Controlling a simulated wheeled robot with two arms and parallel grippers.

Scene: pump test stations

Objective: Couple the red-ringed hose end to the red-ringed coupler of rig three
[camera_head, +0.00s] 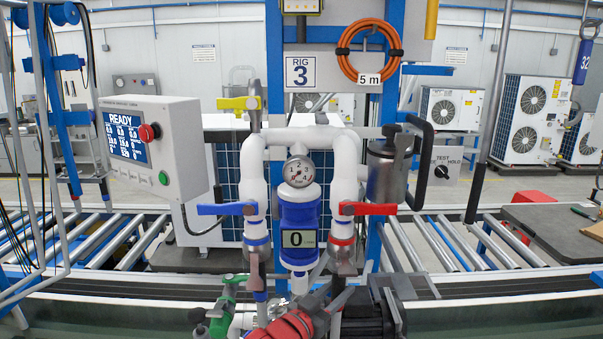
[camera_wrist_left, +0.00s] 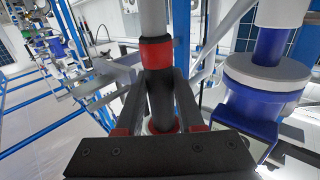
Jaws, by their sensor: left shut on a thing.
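The red-ringed coupler (camera_head: 342,243) of rig three hangs under the right white pipe, right of the blue meter (camera_head: 298,215). My left gripper (camera_head: 335,297) is low in the head view, just below that coupler. The left wrist view, which looks upside down, shows it shut on a black hose end with a red ring (camera_wrist_left: 157,53). The grey hose runs to the top of that view. The jaws cover part of the hose end, and I cannot tell whether it touches the coupler. The meter stands at the right there (camera_wrist_left: 265,75). My right gripper is not in view.
The blue-ringed coupler (camera_head: 256,243) hangs left of the meter. A red lever (camera_head: 368,208) and a blue lever (camera_head: 227,209) stick out from the pipes. A control box (camera_head: 155,150) reading READY is at the left. A dark motor (camera_head: 378,312) stands low at the right.

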